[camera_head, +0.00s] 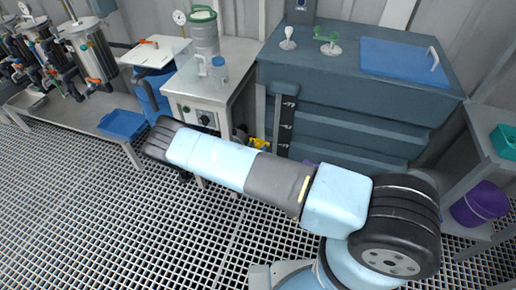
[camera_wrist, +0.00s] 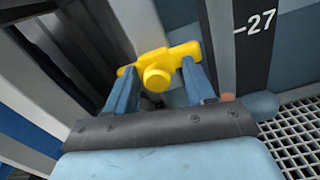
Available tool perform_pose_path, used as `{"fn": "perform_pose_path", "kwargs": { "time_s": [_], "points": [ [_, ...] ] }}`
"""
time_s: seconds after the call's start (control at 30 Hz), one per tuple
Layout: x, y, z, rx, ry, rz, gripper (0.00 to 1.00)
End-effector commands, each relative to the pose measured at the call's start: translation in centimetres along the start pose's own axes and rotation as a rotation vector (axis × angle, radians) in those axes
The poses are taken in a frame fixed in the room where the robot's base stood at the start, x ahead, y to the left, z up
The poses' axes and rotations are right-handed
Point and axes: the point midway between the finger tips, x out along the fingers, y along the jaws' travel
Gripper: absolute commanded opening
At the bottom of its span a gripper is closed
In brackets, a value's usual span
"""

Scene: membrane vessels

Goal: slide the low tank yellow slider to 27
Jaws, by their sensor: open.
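The low tank (camera_head: 350,115) is a large grey-blue box with a blue lid. A dark scale strip (camera_head: 286,122) with white marks runs down its left front edge. The yellow slider (camera_head: 259,143) shows just left of this strip, above my arm. In the wrist view the yellow slider (camera_wrist: 157,72) has a round knob and a crossbar, and lies between the fingertips of my gripper (camera_wrist: 158,76). The jaws are open; I cannot tell whether a finger touches it. The mark 27 (camera_wrist: 262,22) is up and right of the slider. My gripper is hidden behind my arm in the head view.
A light cabinet (camera_head: 212,85) with a jug and canister stands left of the tank. A blue tray (camera_head: 122,124) lies on the bench further left. A purple bucket (camera_head: 480,203) stands on the right-hand shelf. The grating floor (camera_head: 100,220) is clear at front left.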

Motion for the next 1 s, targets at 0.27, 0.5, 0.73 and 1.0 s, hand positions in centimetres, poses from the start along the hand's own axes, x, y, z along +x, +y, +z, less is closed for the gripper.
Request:
{"fn": "perform_pose_path", "kwargs": {
  "time_s": [0.27, 0.5, 0.73, 1.0],
  "points": [
    [-3.7, 0.1, 0.0, 0.000, 0.001, 0.002, 0.54],
    [-8.5, 0.0, -0.1, -0.001, 0.003, 0.002, 0.54],
    [-12.1, -0.1, -0.2, -0.001, 0.003, 0.000, 0.54],
    [-13.7, -0.1, -0.2, -0.001, 0.003, -0.001, 0.54]
  ]
}}
